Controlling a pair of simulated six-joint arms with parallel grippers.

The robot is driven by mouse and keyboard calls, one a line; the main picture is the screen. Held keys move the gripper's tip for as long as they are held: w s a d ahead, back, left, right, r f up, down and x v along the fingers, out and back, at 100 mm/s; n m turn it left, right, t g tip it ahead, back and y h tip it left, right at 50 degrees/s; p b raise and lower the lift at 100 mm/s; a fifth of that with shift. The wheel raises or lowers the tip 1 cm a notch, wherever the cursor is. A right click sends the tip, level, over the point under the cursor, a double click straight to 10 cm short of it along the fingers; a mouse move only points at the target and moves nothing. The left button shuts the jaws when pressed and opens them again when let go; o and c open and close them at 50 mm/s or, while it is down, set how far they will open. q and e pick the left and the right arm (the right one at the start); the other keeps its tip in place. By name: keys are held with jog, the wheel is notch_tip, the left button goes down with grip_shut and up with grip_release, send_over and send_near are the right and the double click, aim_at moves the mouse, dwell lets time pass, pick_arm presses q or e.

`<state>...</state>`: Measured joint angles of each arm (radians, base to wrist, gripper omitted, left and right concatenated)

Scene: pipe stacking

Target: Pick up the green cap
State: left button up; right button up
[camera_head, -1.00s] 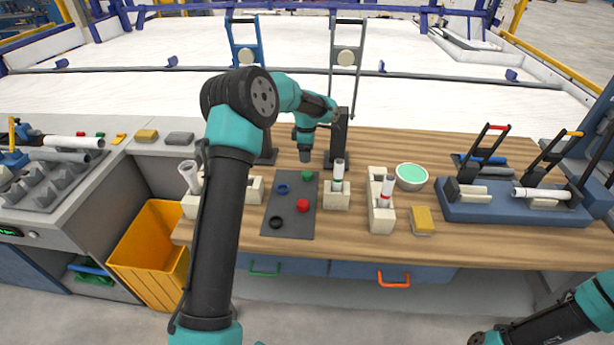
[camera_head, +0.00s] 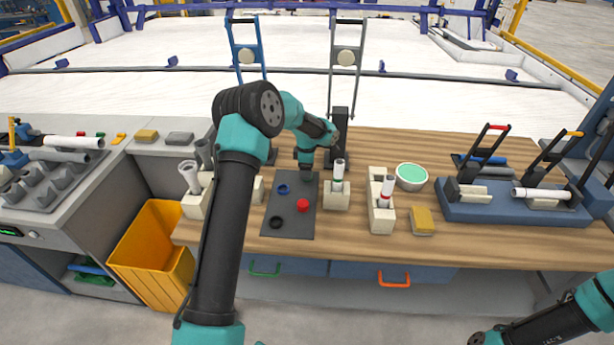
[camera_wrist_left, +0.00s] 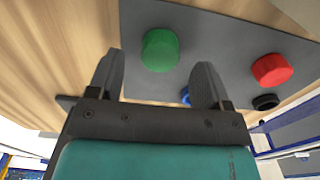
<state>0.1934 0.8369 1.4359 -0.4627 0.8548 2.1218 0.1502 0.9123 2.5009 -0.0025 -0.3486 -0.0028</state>
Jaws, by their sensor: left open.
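The green cap (camera_wrist_left: 160,50) lies on the dark grey mat (camera_head: 290,226) and shows in the left wrist view just beyond my left gripper (camera_wrist_left: 155,78). It lies ahead of the gap between the two fingers, apart from both. In the head view my left gripper (camera_head: 306,176) points down over the mat's far right corner and hides the green cap. The gripper is open and empty. My right gripper is out of view; only part of that arm shows at the lower right.
A blue cap (camera_head: 283,189), a red cap (camera_head: 303,205) and a black cap (camera_head: 276,222) lie on the mat. A pale block (camera_head: 337,202) with an upright pipe stands just right of it. A green-topped bowl (camera_head: 411,177) and a yellow sponge (camera_head: 422,220) are further right.

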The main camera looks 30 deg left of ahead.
pick_arm(q)
jog(key=shift+f, duration=1.3)
jog(key=shift+c, duration=0.3)
jog(key=c, duration=0.9)
